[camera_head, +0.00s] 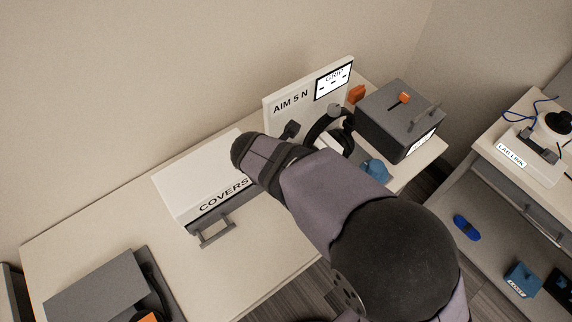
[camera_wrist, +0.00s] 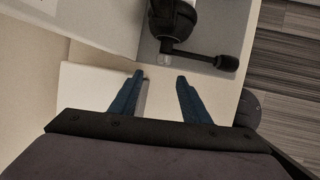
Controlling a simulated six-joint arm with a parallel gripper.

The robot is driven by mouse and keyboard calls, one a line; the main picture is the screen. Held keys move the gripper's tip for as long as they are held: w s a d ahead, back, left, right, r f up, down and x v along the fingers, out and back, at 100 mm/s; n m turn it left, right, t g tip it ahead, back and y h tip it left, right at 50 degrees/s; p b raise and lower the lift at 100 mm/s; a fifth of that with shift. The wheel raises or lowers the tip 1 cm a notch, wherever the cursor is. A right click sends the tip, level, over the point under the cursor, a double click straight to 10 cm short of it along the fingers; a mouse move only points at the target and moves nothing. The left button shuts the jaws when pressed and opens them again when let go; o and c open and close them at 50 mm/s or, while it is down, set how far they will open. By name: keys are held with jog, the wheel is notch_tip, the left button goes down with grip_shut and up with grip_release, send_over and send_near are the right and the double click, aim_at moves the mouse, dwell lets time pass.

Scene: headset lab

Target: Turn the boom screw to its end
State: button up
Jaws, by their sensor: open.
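In the wrist view the black headset (camera_wrist: 175,18) hangs at the top, with its boom (camera_wrist: 205,57) reaching right to a dark microphone tip. A small pale piece (camera_wrist: 165,59), possibly the boom screw, shows at the lower end of the earcup where the boom starts. My gripper (camera_wrist: 158,79) is open and empty, its two blue fingers pointing at that piece from just below, with a gap. In the head view the headset (camera_head: 318,127) is by the white board, partly behind my arm. My gripper's fingers cannot be made out there.
The white board (camera_head: 284,119) marked "AIM 5 N" stands behind the headset. A grey box (camera_head: 387,124) with an orange slider is to its right. The white COVERS box (camera_head: 187,180) with a grey handle is left. The front table surface (camera_head: 262,262) is clear.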

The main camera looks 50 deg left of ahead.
jog(key=shift+w+d+r+h, duration=0.1)
jog(key=shift+w+d+h, duration=0.1)
jog(key=shift+h, duration=0.1)
jog(key=shift+p+x, duration=1)
jog(key=shift+x, duration=2.7)
jog(key=shift+w+r, duration=0.1)
jog(key=shift+w, duration=0.05)
jog(key=c, duration=1)
